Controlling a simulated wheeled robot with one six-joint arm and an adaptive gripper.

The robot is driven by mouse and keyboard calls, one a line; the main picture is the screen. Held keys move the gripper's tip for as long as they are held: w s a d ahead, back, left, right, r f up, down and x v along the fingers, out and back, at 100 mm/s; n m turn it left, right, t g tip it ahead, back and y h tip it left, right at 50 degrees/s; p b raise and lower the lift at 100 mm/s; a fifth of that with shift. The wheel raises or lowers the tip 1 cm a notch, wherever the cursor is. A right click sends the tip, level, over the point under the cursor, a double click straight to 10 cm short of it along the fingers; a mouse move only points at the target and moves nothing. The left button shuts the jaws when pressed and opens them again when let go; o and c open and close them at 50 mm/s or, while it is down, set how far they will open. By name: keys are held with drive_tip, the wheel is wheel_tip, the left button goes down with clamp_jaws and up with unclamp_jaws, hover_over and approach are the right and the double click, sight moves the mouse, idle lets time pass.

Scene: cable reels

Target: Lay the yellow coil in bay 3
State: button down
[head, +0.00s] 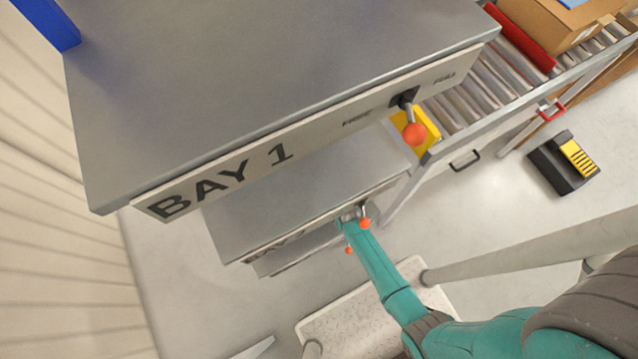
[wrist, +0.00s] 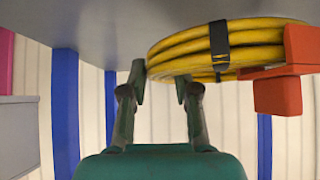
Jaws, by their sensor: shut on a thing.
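The yellow coil (wrist: 190,45) is at the top right of the wrist view, with a black strap around its windings. My gripper (wrist: 161,82) has a finger on either side of the coil's near left edge and is shut on it. A grey surface (wrist: 90,20) spans the top of that view, right by the coil. In the head view my teal arm reaches to the lower levels of the bay rack, where my gripper and the coil are hidden. Bay 3's label is not readable there.
The rack's top panel reads BAY 1 (head: 220,180). Levers with orange knobs (head: 415,133) stick out from the rack fronts, one (head: 364,223) close to my arm. An orange-red block (wrist: 277,92) sits by the coil. A roller conveyor (head: 480,85) with a cardboard box (head: 550,22) stands right.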

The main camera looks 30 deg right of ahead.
drive_tip(key=shift+w, duration=0.25)
drive_tip(key=shift+f, duration=1.75)
drive_tip(key=c, duration=0.9)
unclamp_jaws()
drive_tip(key=shift+o, duration=0.2)
drive_tip(key=v, duration=1.2)
